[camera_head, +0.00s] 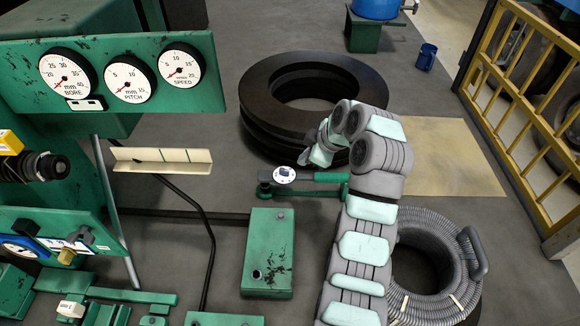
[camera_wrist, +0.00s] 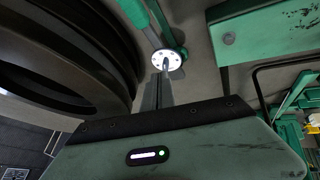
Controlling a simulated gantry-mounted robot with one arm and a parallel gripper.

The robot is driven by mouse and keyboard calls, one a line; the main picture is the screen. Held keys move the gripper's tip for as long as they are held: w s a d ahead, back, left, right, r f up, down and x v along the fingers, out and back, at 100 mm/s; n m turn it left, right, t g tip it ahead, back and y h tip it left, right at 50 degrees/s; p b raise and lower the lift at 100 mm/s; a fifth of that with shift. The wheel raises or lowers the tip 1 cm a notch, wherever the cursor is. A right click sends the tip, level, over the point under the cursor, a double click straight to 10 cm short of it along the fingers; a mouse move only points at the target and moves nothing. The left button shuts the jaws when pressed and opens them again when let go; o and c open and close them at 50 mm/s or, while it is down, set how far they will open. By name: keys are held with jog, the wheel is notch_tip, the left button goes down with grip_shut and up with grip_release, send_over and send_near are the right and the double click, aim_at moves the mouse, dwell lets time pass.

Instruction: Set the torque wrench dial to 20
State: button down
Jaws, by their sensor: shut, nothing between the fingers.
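The torque wrench is green, with a head at its left end and a handle (camera_head: 322,177) reaching right. Its round white dial (camera_head: 284,174) faces up. In the wrist view the dial (camera_wrist: 174,57) shows small dark marks around its rim, too small to read. My gripper (camera_head: 302,157) comes down from the right, just above and right of the dial. My arm hides part of the handle's right end.
Black stacked tires (camera_head: 262,85) stand close behind the wrench. A green box (camera_head: 262,240) is in front of it, and a grey hose coil (camera_head: 462,285) lies at the right. A green gauge panel (camera_head: 110,45) rises at the left. A tan mat (camera_head: 450,150) lies beyond my arm.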

aim_at(284, 172)
jog(key=s+n+t+p, duration=0.1)
jog(key=s+p, duration=0.3)
jog(key=s, duration=0.4)
jog(key=shift+n, duration=0.3)
jog(key=b+x, duration=0.1)
jog(key=x, duration=0.2)
jog(key=w+b+x, duration=0.1)
jog(key=b+x, duration=0.1)
jog(key=x, duration=0.2)
jog(key=r+b+x, duration=0.1)
jog(key=b+x, duration=0.1)
jog(key=x, duration=0.1)
jog(key=shift+w+a+f, duration=0.1)
jog(key=shift+w+a, duration=0.3)
jog(key=shift+a, duration=0.05)
jog(key=shift+w+f+p, duration=0.2)
jog(key=shift+w+p, duration=0.15)
jog(key=shift+w, duration=0.65)
jog(key=shift+w+d, duration=0.1)
